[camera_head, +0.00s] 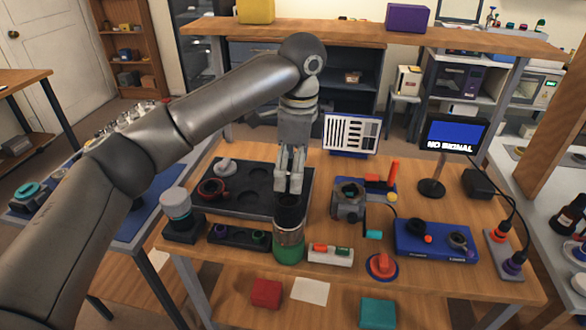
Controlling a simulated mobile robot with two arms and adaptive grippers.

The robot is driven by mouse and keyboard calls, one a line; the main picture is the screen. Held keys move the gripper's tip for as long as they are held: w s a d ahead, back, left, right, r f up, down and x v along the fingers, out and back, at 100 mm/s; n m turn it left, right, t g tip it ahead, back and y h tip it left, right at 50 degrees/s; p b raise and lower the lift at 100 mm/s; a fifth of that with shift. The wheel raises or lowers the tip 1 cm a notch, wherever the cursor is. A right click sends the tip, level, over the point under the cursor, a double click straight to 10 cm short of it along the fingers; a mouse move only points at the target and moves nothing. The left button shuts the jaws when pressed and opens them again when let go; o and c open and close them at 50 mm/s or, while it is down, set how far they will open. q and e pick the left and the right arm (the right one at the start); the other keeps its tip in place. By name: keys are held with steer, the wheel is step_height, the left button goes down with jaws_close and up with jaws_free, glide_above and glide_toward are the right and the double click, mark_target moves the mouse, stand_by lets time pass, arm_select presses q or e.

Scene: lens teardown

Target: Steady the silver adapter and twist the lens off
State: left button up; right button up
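An upright stack stands near the table's front edge. It has a black lens-like cylinder (289,211) on top, a grey-brown metallic band (289,236) that may be the silver adapter, and a green base (288,252). My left gripper (289,188) points straight down at the top of the black cylinder. Its fingertips are at or just behind the upper rim, and I cannot tell whether they touch it. The fingers are close together with a narrow gap, and their grip state is unclear. My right gripper is not in view.
A dark tray (240,205) with round recesses lies behind the stack. A grey ring-shaped device (348,198) stands to the right, near a blue box (435,241) with parts on it. A white block (330,254) and an orange knob (382,264) sit close on the right.

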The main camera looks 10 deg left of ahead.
mark_target(286, 211)
arm_select(q)
steer(key=shift+s+d+r, duration=0.15)
steer(key=shift+s+d, duration=0.05)
steer(key=shift+s, duration=0.55)
steer(key=f, duration=0.4)
steer(key=a+f, duration=0.1)
steer(key=f, duration=0.6)
steer(key=shift+a+f, duration=0.25)
steer(key=shift+f, duration=0.15)
